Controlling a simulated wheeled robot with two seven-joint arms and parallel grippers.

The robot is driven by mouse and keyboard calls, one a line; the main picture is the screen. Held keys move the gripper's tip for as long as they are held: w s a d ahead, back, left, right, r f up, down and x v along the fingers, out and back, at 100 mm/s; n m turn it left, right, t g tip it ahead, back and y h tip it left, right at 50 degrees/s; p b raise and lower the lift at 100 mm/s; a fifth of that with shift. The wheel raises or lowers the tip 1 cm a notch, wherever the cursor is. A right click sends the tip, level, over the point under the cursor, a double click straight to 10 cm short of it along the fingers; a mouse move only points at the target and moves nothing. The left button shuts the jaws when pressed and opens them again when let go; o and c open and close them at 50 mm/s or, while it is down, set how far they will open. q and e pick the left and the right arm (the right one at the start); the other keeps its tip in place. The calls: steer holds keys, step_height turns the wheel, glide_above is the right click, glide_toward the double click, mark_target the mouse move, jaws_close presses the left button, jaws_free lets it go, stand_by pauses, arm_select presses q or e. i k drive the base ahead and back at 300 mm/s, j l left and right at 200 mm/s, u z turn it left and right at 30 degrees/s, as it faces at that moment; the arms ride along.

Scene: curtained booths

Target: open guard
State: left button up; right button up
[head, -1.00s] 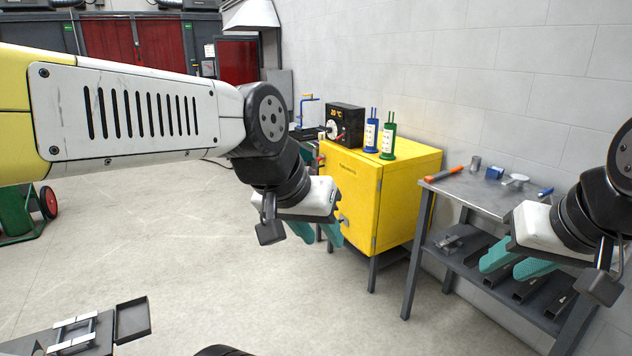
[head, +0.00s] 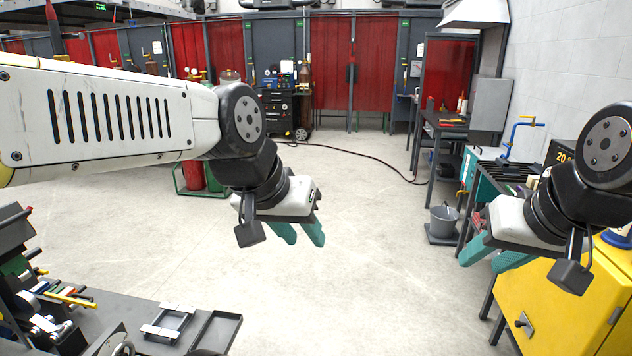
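My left gripper (head: 299,232) hangs in mid-air over bare floor in the head view. Its two teal fingers are apart and hold nothing. My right gripper (head: 485,256) is at the right, in front of the yellow cabinet in the picture. Its teal fingers are also apart and empty. I cannot make out for certain which thing here is the guard. Red curtains (head: 338,62) hang in the booths along the back wall.
A yellow cabinet (head: 545,296) and workbenches line the right wall, with a grey bucket (head: 444,218) beside them. A workbench with tools and a flat tray (head: 216,332) is at the lower left. A black hose (head: 372,158) crosses the floor. The middle floor is clear.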

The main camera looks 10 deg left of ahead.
mark_target(85, 315)
steer(key=i+u, duration=0.3)
steer(key=u, duration=0.15)
steer(key=i+l+u, duration=0.2)
steer(key=u, duration=0.3)
steer(key=i+l+u, duration=0.25)
steer(key=u, duration=0.2)
steer(key=i+l+u, duration=0.25)
steer(key=l+u, duration=0.2)
steer(key=i+l+u, duration=0.15)
steer(key=l+u, duration=0.15)
steer(key=u, duration=0.2)
steer(key=i+l+u, duration=0.2)
steer(key=l+u, duration=0.25)
steer(key=i+l+u, duration=0.1)
steer(key=l+u, duration=0.75)
steer(key=i+z, duration=0.1)
steer(key=i, duration=0.95)
